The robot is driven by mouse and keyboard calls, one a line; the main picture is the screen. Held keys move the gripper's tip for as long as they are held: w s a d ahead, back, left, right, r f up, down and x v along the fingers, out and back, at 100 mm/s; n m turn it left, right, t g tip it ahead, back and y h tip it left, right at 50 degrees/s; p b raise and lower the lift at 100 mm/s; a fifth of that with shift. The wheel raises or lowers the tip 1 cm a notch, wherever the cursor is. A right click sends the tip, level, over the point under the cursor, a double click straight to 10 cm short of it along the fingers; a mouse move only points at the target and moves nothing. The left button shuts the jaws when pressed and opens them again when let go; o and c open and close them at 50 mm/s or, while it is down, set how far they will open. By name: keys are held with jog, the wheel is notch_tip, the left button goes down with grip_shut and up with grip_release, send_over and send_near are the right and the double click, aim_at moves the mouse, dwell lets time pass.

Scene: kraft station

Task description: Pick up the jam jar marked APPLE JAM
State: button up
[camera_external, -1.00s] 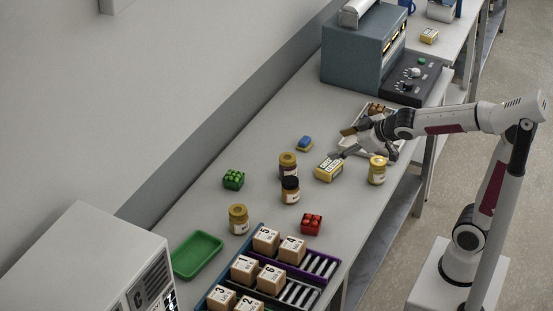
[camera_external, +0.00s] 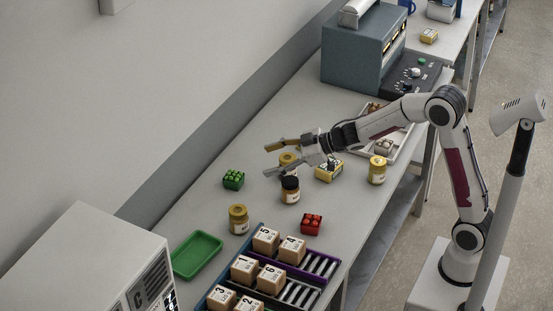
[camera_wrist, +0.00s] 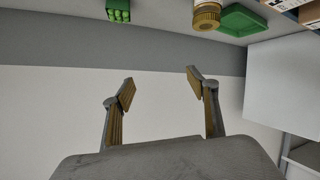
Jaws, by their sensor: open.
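Several jam jars stand on the bench; their labels are too small to read, so I cannot tell which is APPLE JAM. One jar with a gold lid (camera_external: 238,220) stands near the green tray and also shows at the top of the wrist view (camera_wrist: 207,16). A jar with a black lid (camera_external: 290,190) stands just below my gripper in the picture. A jar with a brownish lid (camera_external: 288,158) is partly hidden behind my gripper. A jar with a yellow lid (camera_external: 377,171) stands at the right edge. My gripper (camera_external: 267,161) is open and empty, its fingers pointing left above the bench.
A green brick (camera_external: 233,179), a red brick (camera_external: 311,224) and a yellow box (camera_external: 329,173) lie among the jars. A green tray (camera_external: 197,255) and racks of numbered boxes (camera_external: 265,240) are at the front. A white tray (camera_external: 407,150) and a blue-grey machine (camera_external: 362,50) are behind.

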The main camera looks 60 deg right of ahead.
aim_at(242, 209)
jog(key=a+f+n+g+y, duration=0.2)
jog(key=a+f+y, duration=0.4)
jog(key=f, duration=0.4)
jog(key=shift+w+a+f+n+g, duration=0.25)
jog(key=shift+a+n+g, duration=0.2)
jog(key=shift+a, duration=0.25)
jog(key=shift+w, duration=0.1)
jog(key=shift+x, duration=1.25)
jog(key=shift+f, duration=0.1)
jog(key=shift+x, duration=2.55)
jog(key=shift+w+d, duration=0.15)
